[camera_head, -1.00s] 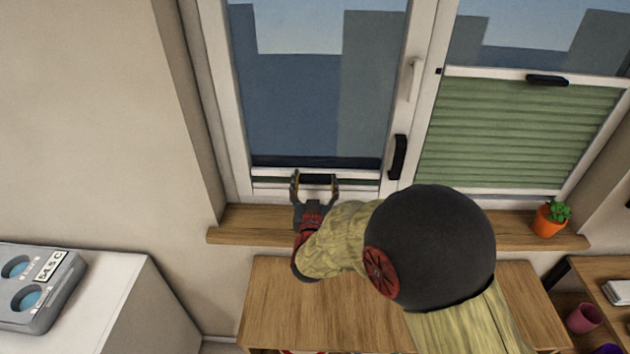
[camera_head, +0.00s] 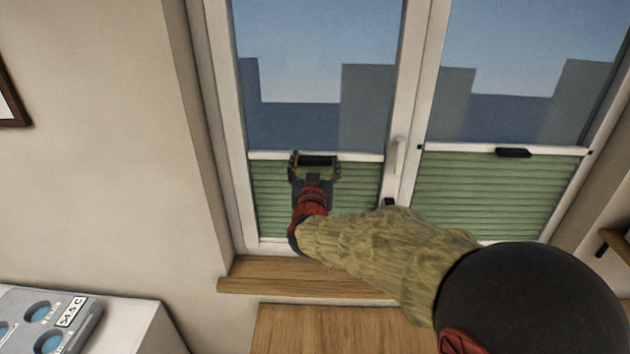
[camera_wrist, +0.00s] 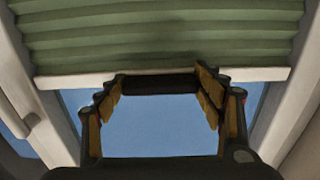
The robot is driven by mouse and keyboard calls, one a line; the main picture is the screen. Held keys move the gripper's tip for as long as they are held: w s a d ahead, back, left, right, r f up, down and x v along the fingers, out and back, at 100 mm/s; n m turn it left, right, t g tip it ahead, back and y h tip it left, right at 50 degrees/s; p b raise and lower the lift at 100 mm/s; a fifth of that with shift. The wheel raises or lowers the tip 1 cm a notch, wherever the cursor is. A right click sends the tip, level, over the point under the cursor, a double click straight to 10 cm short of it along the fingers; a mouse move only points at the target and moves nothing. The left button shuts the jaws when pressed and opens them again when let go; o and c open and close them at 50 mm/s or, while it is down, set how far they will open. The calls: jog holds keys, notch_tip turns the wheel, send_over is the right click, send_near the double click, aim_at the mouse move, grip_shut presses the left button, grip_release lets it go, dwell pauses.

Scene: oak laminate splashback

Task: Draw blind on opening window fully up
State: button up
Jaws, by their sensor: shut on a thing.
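The green pleated blind (camera_head: 345,205) on the left window, which has a white window handle (camera_head: 398,155), spans from the lower frame to its white top rail (camera_head: 365,156). The rail is partway up, with bare glass above it. My gripper (camera_head: 315,162) is at the rail, its fingers at both ends of the black grip (camera_head: 318,160) and shut on it. In the wrist view the blind (camera_wrist: 160,35), rail (camera_wrist: 265,75) and black grip (camera_wrist: 157,84) between my fingers (camera_wrist: 160,92) show. My wrist and forearm hide part of the blind's lower half.
The right window has a similar green blind (camera_head: 490,195) with its own black grip (camera_head: 513,153), at about the same height. A wooden sill (camera_head: 290,278) runs below. A grey device (camera_head: 45,320) sits at lower left. A picture frame (camera_head: 10,100) hangs on the left wall.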

notch_tip(320, 180, up, 36)
jog(key=p, duration=2.2)
jog(key=shift+f, duration=0.2)
jog(key=o, duration=1.2)
jog(key=shift+r, duration=0.1)
jog(key=o, duration=0.5)
jog(key=shift+w+f, duration=0.2)
jog(key=shift+f, duration=0.1)
jog(key=shift+s, duration=0.15)
jog(key=shift+s+f, duration=0.1)
jog(key=shift+s, duration=0.1)
jog(key=s, duration=1.1)
jog(key=shift+s+a, duration=0.2)
jog(key=shift+s, duration=0.05)
